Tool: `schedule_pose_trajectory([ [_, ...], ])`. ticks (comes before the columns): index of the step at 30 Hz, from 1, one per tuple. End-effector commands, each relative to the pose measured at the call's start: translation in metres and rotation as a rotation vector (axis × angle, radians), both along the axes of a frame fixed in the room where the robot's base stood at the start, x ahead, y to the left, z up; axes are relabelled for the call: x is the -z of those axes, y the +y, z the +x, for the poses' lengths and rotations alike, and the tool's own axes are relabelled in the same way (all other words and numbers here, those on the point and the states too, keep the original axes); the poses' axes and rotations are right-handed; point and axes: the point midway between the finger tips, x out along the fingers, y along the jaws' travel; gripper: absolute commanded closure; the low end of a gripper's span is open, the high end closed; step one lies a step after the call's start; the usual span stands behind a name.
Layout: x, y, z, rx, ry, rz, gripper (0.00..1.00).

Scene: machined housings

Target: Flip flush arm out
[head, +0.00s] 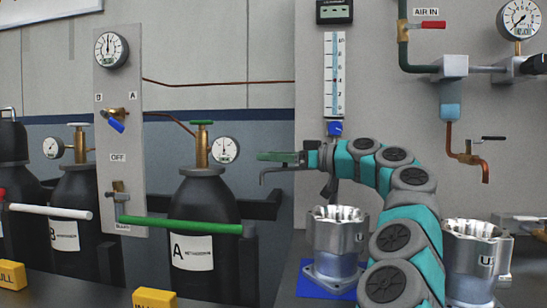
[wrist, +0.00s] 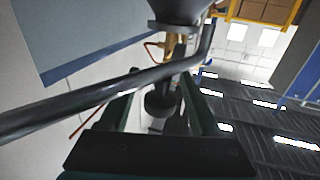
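A thin grey pipe with a downturned end, apparently the flush arm (head: 278,169), sticks out left just below my gripper (head: 272,157) in the head view. Its root near the blue valve knob (head: 335,129) is mostly hidden by my wrist. In the wrist view the dark pipe (wrist: 95,96) runs from the left edge to upper right, where it bends up. It crosses close to the tips of my gripper (wrist: 158,78). The two fingers stand apart with a gap between them. I cannot tell whether either finger touches the pipe.
Black bottle A (head: 201,222) with a green-handled valve stands left of my gripper. A steel housing (head: 337,235) sits on a blue mat (head: 318,285) below my arm. Another housing (head: 472,250) stands at right. A valve panel (head: 118,175) is farther left.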

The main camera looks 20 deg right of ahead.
Motion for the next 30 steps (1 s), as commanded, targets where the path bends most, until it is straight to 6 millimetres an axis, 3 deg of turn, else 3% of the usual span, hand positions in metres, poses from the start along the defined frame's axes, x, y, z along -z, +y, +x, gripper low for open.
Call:
schedule_pose_trajectory([
  [11, -0.005, 0.0, 0.0, 0.002, 0.0, -0.001, 0.34],
  [22, -0.037, -0.001, 0.002, 0.004, 0.004, -0.002, 0.34],
  [30, -0.035, 0.004, -0.018, -0.002, -0.004, 0.002, 0.34],
])
